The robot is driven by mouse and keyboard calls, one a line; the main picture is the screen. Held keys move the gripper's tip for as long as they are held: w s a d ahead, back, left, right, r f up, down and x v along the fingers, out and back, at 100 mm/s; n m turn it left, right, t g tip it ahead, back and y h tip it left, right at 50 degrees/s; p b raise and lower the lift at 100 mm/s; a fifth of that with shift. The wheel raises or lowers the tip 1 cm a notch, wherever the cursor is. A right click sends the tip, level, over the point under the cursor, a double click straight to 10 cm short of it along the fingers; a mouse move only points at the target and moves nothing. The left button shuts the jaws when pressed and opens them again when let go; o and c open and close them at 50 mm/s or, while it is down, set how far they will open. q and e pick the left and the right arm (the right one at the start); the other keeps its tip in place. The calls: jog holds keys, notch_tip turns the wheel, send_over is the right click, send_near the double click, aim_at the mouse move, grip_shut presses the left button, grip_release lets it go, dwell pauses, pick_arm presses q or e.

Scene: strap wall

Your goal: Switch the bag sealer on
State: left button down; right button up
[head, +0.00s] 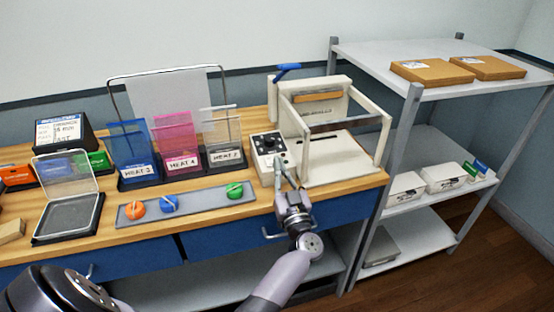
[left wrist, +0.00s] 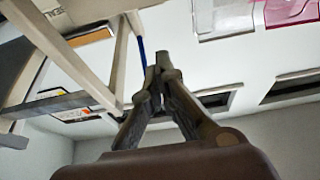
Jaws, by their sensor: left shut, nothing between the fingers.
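The bag sealer (head: 320,165) is a cream machine at the right end of the wooden counter, with a blue-handled lever (head: 287,70) on top and an open cream frame. Its control panel (head: 266,146), at the machine's left side, carries dark knobs; their settings are too small to read. My left gripper (head: 279,166) is shut and empty, fingers pointing up at the panel's front edge; I cannot tell whether it touches. In the left wrist view the shut fingertips (left wrist: 162,62) show beside the cream frame (left wrist: 75,55). My right gripper is not in view.
A grey strip (head: 187,206) with orange, blue and green knobs lies left of the sealer. Behind it stand blue, pink and clear holders (head: 176,146). An open clear-lidded box (head: 68,214) is farther left. A metal shelf (head: 420,60) with cartons stands close at the right.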

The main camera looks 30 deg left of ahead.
pick_arm(q)
jog(key=s+d+f+b, duration=0.1)
jog(key=s+d+f, duration=0.2)
jog(key=d+f, duration=0.1)
jog(key=shift+s+f+b, duration=0.2)
jog(key=shift+s+b, duration=0.05)
jog(key=shift+b, duration=0.05)
jog(key=shift+d, duration=0.1)
jog(key=shift+d, duration=0.1)
